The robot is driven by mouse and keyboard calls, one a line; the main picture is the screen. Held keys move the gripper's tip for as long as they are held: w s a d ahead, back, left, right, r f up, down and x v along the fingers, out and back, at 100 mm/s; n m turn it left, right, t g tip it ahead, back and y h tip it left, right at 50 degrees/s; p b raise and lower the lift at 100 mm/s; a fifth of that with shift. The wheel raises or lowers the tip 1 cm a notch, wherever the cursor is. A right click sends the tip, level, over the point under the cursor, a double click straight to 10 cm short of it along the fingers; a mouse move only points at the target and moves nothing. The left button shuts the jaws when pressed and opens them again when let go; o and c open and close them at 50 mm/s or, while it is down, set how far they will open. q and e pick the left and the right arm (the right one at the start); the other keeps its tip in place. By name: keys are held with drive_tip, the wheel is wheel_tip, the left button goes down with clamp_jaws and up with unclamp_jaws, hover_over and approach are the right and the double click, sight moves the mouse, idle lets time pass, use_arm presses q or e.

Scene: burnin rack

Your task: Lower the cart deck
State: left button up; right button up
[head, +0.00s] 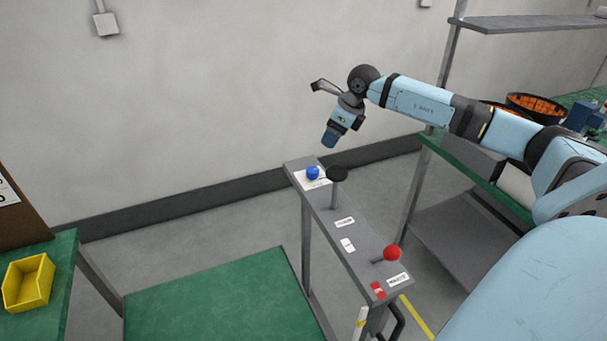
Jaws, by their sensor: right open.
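A narrow grey control rail (325,215) stands at centre on grey legs. It carries a blue knob (313,173) at its far end, a lever with a black round knob (338,174) beside it, and a lever with a red ball (392,253) near its near end. A flat green deck (215,300) lies to the left of the rail. My right gripper (329,141) points down above the far end of the rail, apart from the blue knob and the black lever. It is open and empty; its fingers are small in view. My left gripper is out of view.
A yellow bin (28,282) sits on a green table (62,285) at the left. A shelved bench with a green top (470,165) and orange-filled round containers (535,107) stands at the right. The wall (200,90) is behind. White labels mark the rail.

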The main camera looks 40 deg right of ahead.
sight(313, 170)
drive_tip(key=p+x, duration=0.2)
drive_tip(key=x, duration=1.1)
drive_tip(key=shift+w+a+f, duration=0.1)
drive_tip(key=shift+a, duration=0.05)
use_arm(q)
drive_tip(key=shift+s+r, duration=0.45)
use_arm(e)
drive_tip(key=shift+w+f, duration=0.15)
drive_tip(key=shift+f, duration=0.35)
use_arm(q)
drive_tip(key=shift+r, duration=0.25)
use_arm(e)
drive_tip(key=c, duration=0.9)
